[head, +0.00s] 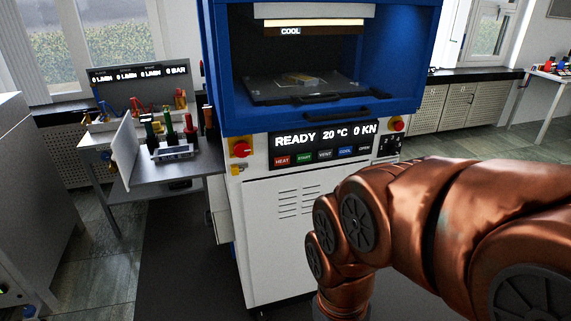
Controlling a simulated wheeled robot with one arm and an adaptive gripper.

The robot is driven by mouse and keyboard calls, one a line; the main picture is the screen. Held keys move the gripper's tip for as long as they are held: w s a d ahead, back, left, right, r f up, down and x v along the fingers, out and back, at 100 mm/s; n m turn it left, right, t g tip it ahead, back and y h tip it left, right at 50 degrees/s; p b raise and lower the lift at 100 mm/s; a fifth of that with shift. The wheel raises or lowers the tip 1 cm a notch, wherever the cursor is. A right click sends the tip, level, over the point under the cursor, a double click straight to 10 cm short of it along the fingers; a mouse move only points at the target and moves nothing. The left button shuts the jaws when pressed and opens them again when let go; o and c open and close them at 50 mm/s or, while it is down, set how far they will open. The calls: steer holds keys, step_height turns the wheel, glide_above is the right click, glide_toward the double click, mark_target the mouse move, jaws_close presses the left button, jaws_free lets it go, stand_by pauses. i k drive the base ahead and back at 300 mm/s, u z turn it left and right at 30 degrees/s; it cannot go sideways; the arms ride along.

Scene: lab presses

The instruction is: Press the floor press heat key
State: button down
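The floor press (305,225) stands in front of me, with a blue upper frame and a white lower cabinet. Its dark control panel (335,139) reads READY, 20 °C and 0 KN. The red HEAT key (282,160) is the leftmost in the row of keys. Beside it are the green START key (304,158), then VENT, the blue COOL key (346,152) and OPEN. A sign above the press chamber reads COOL. My copper-coloured arm fills the lower right of the view. My gripper does not show, and nothing is seen touching the HEAT key.
A grey cabinet (35,200) is at far left. Dark floor (175,260) lies open between them.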

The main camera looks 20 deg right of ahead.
mark_target(283, 159)
steer(key=k, duration=1.2)
steer(key=u, duration=0.9)
steer(key=i, duration=0.75)
steer(key=u, duration=0.7)
steer(key=i, duration=0.75)
steer(key=z, duration=0.9)
steer(key=i, duration=0.7)
steer(key=z, duration=0.8)
